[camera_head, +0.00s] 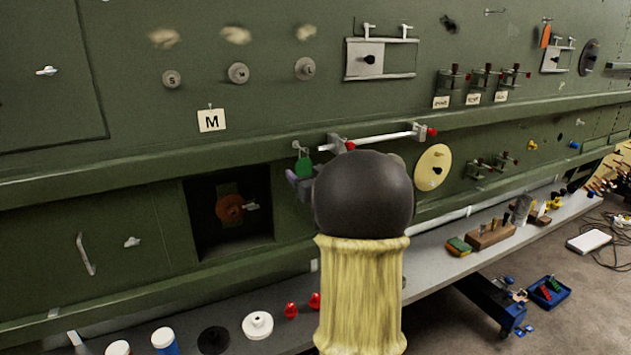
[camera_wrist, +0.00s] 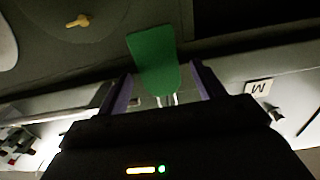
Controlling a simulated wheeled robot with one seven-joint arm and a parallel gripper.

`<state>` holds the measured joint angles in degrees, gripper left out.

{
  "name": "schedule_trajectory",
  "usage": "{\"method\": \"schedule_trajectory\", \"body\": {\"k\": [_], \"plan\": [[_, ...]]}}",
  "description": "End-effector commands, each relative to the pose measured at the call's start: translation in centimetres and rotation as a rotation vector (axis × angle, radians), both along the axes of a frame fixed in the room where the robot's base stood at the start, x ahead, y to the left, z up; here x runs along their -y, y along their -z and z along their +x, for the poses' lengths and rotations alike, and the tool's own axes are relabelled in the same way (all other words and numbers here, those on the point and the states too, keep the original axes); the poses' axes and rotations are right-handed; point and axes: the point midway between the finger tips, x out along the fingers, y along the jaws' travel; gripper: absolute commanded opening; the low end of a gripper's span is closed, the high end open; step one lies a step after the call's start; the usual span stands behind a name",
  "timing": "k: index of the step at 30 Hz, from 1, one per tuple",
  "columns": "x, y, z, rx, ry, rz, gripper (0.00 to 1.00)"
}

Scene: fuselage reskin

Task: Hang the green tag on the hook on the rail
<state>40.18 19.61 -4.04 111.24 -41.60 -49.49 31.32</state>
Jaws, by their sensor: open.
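The green tag (camera_head: 304,164) hangs upright just below a small pale hook (camera_head: 297,147) at the left end of the rail. In the wrist view, which is upside down, the tag (camera_wrist: 153,60) lies between my two purple fingers, with a gap on each side. Thin pale prongs (camera_wrist: 167,100) show at its narrow end. Whether its hole is around the hook cannot be made out. My gripper (camera_wrist: 160,85) is open around the tag. In the head view my gripper (camera_head: 293,180) is mostly hidden behind my dark wrist.
A white bar with red ends (camera_head: 385,140) runs right of the tag. A dark square recess (camera_head: 205,235) with an orange disc lies below left. A cream disc (camera_head: 433,167) is at right. The shelf below holds red knobs (camera_head: 291,310) and a white disc (camera_head: 257,325).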

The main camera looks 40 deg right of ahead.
Motion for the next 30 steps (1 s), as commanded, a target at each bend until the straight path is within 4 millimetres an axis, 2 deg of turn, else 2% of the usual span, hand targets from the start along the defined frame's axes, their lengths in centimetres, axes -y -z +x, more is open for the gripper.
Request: {"method": "schedule_trajectory", "body": {"k": [8, 24, 30], "plan": [[-0.7, 0.2, -3.1, 0.002, 0.003, 0.000, 0.68], [-3.2, 0.1, -13.3, 0.003, 0.004, -0.002, 0.68], [-3.9, 0.0, -16.2, 0.002, 0.002, -0.001, 0.68]]}}
